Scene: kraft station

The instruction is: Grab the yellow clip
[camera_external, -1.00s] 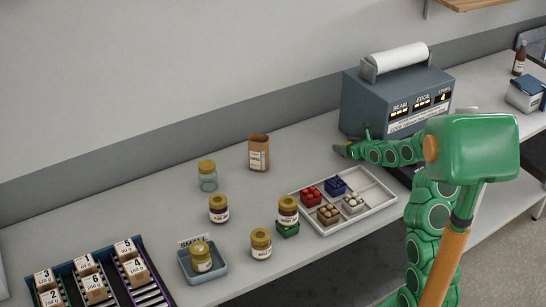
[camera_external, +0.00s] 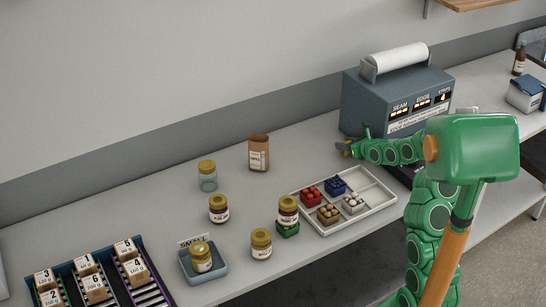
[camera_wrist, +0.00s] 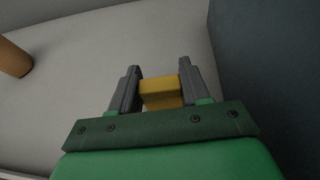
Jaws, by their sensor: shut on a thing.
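The yellow clip (camera_wrist: 161,90) is a small yellow block between the two grey fingers of my gripper (camera_wrist: 160,85) in the wrist view. Both fingers touch its sides, so my gripper is shut on it. In the external view my gripper (camera_external: 345,148) is low over the bench, just left of the blue-grey machine's front corner. The clip is too small there to make out clearly. Whether it still touches the bench cannot be told.
The blue-grey machine (camera_external: 385,97) with a paper roll stands right beside my gripper. A white compartment tray (camera_external: 330,228) with coloured blocks lies in front. A brown paper bag (camera_external: 259,153) and several gold-lidded jars stand to the left. The bench between bag and machine is clear.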

